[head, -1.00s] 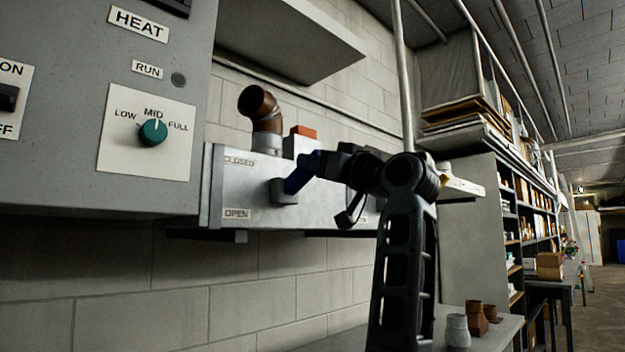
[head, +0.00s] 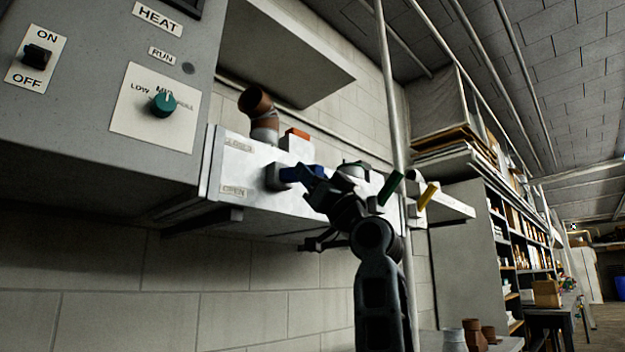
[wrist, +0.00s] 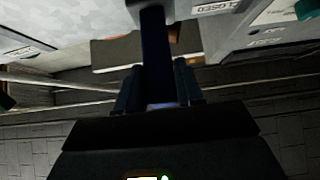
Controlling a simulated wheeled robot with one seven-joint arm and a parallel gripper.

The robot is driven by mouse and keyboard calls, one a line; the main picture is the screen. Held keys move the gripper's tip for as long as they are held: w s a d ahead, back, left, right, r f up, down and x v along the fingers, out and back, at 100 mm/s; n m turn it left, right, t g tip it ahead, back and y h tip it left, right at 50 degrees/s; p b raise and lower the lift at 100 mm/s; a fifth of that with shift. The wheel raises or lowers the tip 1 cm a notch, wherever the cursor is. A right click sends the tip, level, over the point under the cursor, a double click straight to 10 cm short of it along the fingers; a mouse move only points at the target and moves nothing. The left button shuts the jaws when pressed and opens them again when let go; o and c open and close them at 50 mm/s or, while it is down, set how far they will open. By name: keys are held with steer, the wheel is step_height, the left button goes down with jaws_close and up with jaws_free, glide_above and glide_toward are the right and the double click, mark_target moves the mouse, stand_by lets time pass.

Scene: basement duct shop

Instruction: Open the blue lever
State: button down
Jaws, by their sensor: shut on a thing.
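The blue lever (head: 291,174) sticks out to the right from its grey mount on the front of a pale metal duct. It lies roughly level in the head view. A CLOSED label (head: 238,146) is above and left of the mount, and an OPEN label (head: 233,190) is below and left. My gripper (head: 314,178) is shut on the lever's outer end. In the wrist view the lever (wrist: 156,50) runs between the two fingers (wrist: 158,88).
A green lever (head: 391,187) and a yellow lever (head: 428,195) stand further right along the duct (head: 255,200). A vertical pipe (head: 396,120) stands close behind my arm. The grey control cabinet (head: 95,110) juts out at the left.

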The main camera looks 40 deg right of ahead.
steer(key=shift+w+f, duration=0.25)
steer(key=shift+f, duration=0.25)
steer(key=c, duration=1)
jaws_free()
steer(key=shift+o, duration=1)
steer(key=shift+r, duration=0.1)
steer(key=b+v, duration=0.1)
steer(key=v, duration=0.7)
steer(key=shift+r, duration=0.1)
